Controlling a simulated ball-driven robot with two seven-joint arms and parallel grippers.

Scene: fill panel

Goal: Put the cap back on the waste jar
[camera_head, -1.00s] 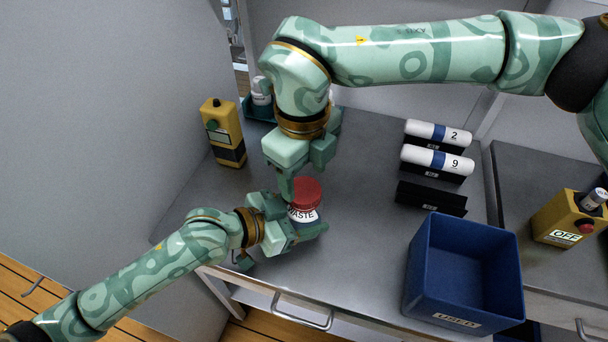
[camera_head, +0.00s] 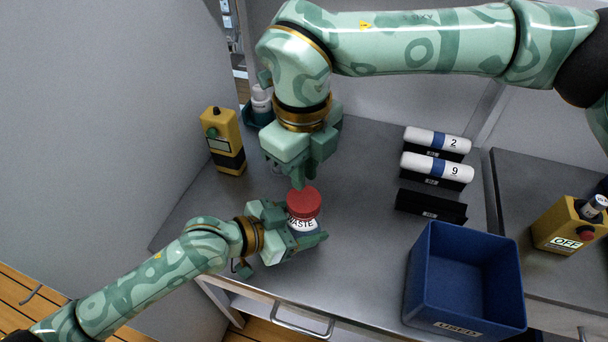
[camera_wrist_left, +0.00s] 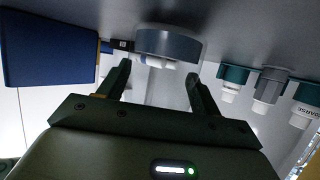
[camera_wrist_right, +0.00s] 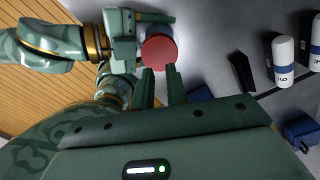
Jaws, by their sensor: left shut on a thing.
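The waste jar (camera_head: 302,224), with a white label reading WASTE, stands upright near the front of the grey bench. The red cap (camera_head: 303,202) sits on top of it and looks level; whether it is threaded tight cannot be told. My left gripper (camera_head: 302,241) is shut on the jar from the left, low on its body. My right gripper (camera_head: 298,183) is above and slightly behind the cap, pointing down. In the right wrist view its fingers (camera_wrist_right: 160,72) are apart and empty, with the red cap (camera_wrist_right: 159,52) just beyond the tips.
A blue bin labelled USED (camera_head: 425,280) stands at the front right. Behind it are black racks, two with white cylinders marked 2 (camera_head: 438,137) and 9 (camera_head: 437,165), one empty (camera_head: 430,206). A yellow device (camera_head: 222,142) stands at the back left, another marked OFF (camera_head: 566,225) far right.

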